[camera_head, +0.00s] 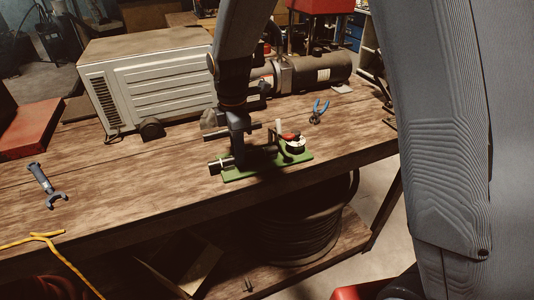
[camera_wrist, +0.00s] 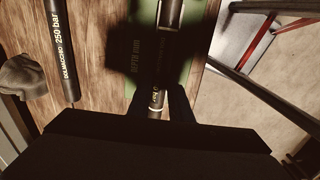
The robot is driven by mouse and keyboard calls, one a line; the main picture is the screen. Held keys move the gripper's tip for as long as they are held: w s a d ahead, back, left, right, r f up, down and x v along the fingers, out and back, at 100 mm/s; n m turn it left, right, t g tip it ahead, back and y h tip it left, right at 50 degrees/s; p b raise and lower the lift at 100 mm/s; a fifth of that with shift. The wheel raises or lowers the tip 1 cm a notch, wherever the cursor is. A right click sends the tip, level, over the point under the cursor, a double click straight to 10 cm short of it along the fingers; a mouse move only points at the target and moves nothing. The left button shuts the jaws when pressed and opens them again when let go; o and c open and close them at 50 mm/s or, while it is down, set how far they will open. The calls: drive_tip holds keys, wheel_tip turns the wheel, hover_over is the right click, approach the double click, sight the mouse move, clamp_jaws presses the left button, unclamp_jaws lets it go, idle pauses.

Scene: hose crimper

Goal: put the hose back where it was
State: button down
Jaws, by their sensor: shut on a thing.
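My gripper (camera_head: 240,156) reaches down over the green base plate (camera_head: 305,157) and is shut on a short dark hose (camera_head: 221,163). The hose lies along the plate, its left end sticking out past the jaws; whether it rests on the plate or hangs just above is unclear. In the wrist view, the hose (camera_wrist: 156,97) shows pale print between my gripper's (camera_wrist: 155,108) dark fingers. Shadow and the fingers hide much of it. A metal collared cylinder (camera_wrist: 170,14) is ahead in line with it. A second black hose (camera_wrist: 59,45), printed "250 bar", lies behind, apart from the plate.
A red and white round piece (camera_head: 294,143) stands at the plate's right. Blue-handled pliers (camera_head: 319,110), a grey tool (camera_head: 46,184) and a yellow cord (camera_head: 35,238) lie on the bench. A large grey ribbed unit (camera_head: 150,78) blocks the back.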

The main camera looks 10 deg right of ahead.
drive_tip(key=shift+r, duration=0.15)
drive_tip(key=shift+r+p, duration=2.6)
drive_tip(key=shift+r, duration=0.75)
drive_tip(key=shift+s, duration=0.15)
